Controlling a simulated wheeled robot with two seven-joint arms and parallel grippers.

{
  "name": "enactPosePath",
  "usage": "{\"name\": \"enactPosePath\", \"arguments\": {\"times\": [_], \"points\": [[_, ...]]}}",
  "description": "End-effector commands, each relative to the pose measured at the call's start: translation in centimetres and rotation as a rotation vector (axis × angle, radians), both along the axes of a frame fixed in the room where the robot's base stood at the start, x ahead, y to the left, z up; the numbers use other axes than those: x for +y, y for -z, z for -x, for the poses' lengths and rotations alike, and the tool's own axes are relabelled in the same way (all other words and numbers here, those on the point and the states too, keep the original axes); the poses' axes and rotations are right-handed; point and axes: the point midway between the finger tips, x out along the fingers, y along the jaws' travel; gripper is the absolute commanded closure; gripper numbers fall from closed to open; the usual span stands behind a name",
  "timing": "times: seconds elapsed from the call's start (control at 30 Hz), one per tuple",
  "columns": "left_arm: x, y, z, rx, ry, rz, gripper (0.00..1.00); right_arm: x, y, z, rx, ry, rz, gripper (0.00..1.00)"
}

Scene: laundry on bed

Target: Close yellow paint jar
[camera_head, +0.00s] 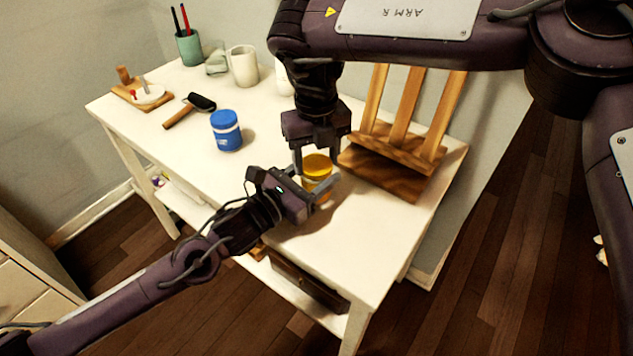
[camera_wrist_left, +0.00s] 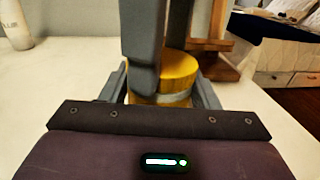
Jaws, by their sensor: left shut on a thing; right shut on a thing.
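The yellow paint jar (camera_head: 318,184) stands upright on the white table in front of the easel. Its yellow lid (camera_head: 317,163) sits on top; it also shows in the left wrist view (camera_wrist_left: 180,66). I cannot tell how tightly the lid is seated. My left gripper (camera_head: 319,194) is shut around the jar's body from the front left. My right gripper (camera_head: 316,166) points down from above and is shut on the lid, with one dark finger in front of it in the left wrist view. The fingers hide much of the jar.
A blue paint jar (camera_head: 226,131) stands to the left. A roller (camera_head: 190,109), a wooden board (camera_head: 142,95), a white mug (camera_head: 243,66) and a green pen cup (camera_head: 188,48) are farther back. The wooden easel (camera_head: 400,150) stands close at the right. The table's front left is clear.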

Motion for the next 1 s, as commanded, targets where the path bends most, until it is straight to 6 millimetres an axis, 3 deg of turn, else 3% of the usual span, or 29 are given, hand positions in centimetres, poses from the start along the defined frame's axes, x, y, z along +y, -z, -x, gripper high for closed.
{"name": "enactPosePath", "arguments": {"times": [0.1, 0.37, 0.4, 0.57, 0.87, 1.0], "points": [[0.0, 0.0, 0.0, -0.001, 0.000, 0.001, 1.00, 0.0, 0.0, 0.0, 0.000, 0.121, -0.001, 0.73], [0.0, 0.0, 0.0, 0.000, 0.000, 0.000, 1.00, -0.1, 0.0, 0.0, -0.001, 0.138, 0.001, 0.73], [0.0, 0.0, 0.0, 0.000, 0.000, 0.000, 1.00, -0.1, 0.0, 0.0, -0.001, 0.138, 0.001, 0.43], [0.0, 0.0, 0.0, 0.000, 0.000, 0.000, 1.00, 0.0, 0.0, 0.0, -0.001, 0.137, 0.001, 0.24], [0.0, 0.0, 0.0, 0.000, 0.001, 0.000, 1.00, 0.0, -0.2, 0.0, 0.000, 0.135, 0.000, 0.24], [0.0, 0.0, 0.0, 0.000, 0.001, 0.000, 1.00, 0.0, -1.4, -0.1, -0.001, 0.136, -0.001, 0.24]]}}
